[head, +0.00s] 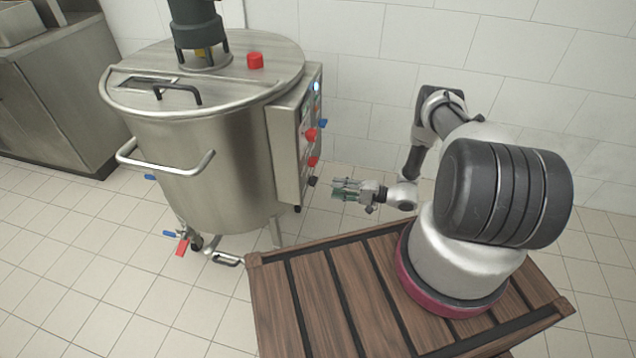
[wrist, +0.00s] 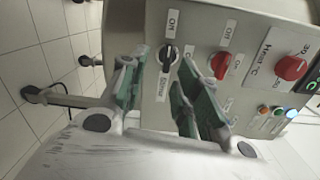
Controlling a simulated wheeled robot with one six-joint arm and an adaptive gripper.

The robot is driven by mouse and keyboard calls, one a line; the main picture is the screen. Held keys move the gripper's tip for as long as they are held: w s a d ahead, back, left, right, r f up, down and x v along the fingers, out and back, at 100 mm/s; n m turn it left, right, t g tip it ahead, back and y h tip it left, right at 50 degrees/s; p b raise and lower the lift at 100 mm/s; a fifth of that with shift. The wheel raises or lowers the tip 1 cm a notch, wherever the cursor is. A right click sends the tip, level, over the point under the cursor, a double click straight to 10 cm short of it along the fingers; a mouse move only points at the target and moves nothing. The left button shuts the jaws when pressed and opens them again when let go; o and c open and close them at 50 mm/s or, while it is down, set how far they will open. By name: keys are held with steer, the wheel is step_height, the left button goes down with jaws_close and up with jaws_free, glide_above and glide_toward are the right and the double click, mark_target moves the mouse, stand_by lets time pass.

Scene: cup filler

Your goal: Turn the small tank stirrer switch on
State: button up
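The small tank (head: 205,160) is a round steel vessel on the left of the head view. Its control panel (head: 290,150) faces my arm; the panel (wrist: 155,110) also fills much of the wrist view. A black rotary switch (wrist: 168,57) sits between an "ON" label and another label that is hard to read. The same black switch shows low on the panel in the head view (head: 312,181). My gripper (head: 346,190) is open and empty, apart from the panel, just right of the switch. In the wrist view its green-padded fingers (wrist: 160,88) stand either side of the switch's line.
Red knobs (wrist: 220,65) and (wrist: 291,68) and a lit blue button (wrist: 291,113) share the panel. A blue lever (head: 323,124) sticks out at its side. The wooden cart top (head: 325,290) lies under my arm.

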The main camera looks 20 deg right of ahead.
mark_target(314, 181)
steer(key=w+a+n, duration=0.1)
steer(key=w+a, duration=0.3)
steer(key=a, duration=0.2)
steer(key=shift+w+a+r+n, duration=0.2)
steer(key=shift+a+r+n, duration=0.2)
steer(key=shift+r, duration=0.05)
jaws_close()
